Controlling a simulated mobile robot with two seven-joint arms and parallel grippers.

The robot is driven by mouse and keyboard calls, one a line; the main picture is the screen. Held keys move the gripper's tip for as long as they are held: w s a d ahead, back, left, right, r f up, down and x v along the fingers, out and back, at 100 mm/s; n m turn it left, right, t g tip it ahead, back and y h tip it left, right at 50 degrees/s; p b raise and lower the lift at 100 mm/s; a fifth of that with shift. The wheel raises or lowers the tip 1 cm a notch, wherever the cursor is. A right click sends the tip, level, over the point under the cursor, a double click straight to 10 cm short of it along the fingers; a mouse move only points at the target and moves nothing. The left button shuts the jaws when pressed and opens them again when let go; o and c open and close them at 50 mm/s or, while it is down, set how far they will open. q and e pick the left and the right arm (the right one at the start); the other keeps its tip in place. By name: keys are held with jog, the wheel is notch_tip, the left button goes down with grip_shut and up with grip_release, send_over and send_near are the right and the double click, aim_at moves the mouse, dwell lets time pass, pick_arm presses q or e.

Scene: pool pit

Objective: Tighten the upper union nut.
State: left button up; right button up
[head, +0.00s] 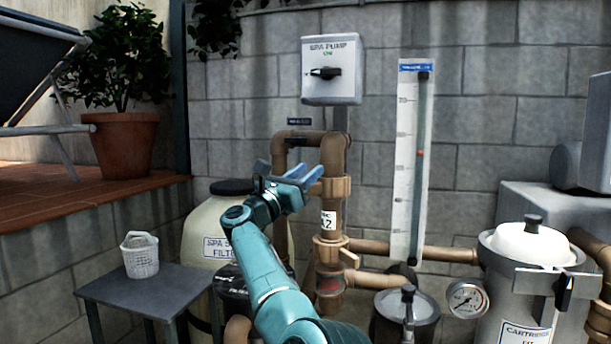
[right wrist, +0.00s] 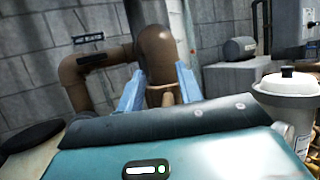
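The upper union nut (head: 338,187) is a tan ribbed collar on the brown vertical pipe, above a white tag (head: 328,221). My right gripper (head: 312,176) reaches it from the left, its blue fingers pointing at the nut. In the right wrist view the right gripper (right wrist: 159,88) is open, one finger on each side of the pipe bend (right wrist: 157,58). A small tan part of the nut (right wrist: 169,98) shows between the fingers. I cannot tell whether the fingers touch it. My left gripper is not in view.
A spa pump switch box (head: 331,70) hangs above the pipe. A flow gauge panel (head: 410,160) stands close to the right. A cartridge filter (head: 530,262) and pressure dial (head: 466,299) are at lower right. A white basket (head: 140,256) stands on a grey table (head: 160,290) at left.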

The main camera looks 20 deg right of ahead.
jog(key=shift+s+a+f, duration=0.15)
jog(key=shift+a+f, duration=0.05)
jog(key=shift+f, duration=0.05)
pick_arm(q)
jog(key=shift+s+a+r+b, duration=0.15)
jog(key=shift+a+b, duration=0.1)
jog(key=shift+b, duration=0.45)
pick_arm(e)
jog(key=v, duration=1.2)
jog(key=shift+s+a, duration=0.15)
jog(key=shift+a, duration=0.15)
